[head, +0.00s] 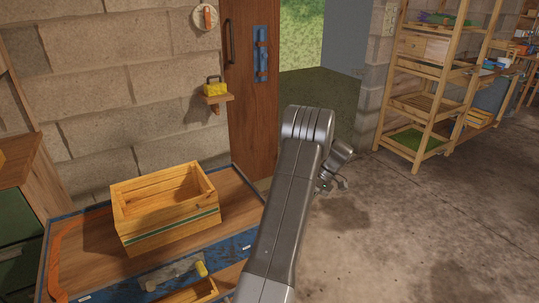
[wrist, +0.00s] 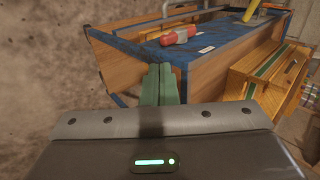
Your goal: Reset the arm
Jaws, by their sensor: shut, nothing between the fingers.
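My arm reaches up and forward through the middle of the head view, with its wrist end bent down on the right. My gripper (head: 337,183) is there, small and partly hidden behind my arm, over the concrete floor and to the right of the workbench (head: 83,238). In the wrist view, the green fingers of my gripper (wrist: 158,84) are together with nothing between them. Behind them is a wooden bench or drawer unit with a blue edge (wrist: 135,44). I cannot tell whether they touch it; no contact is visible.
An open wooden crate (head: 165,226) stands on the workbench. A red cylinder (wrist: 180,35) lies on the blue surface, and a wooden box (wrist: 268,82) is at right in the wrist view. Shelves (head: 425,95) stand at the right; floor (head: 430,235) between is clear.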

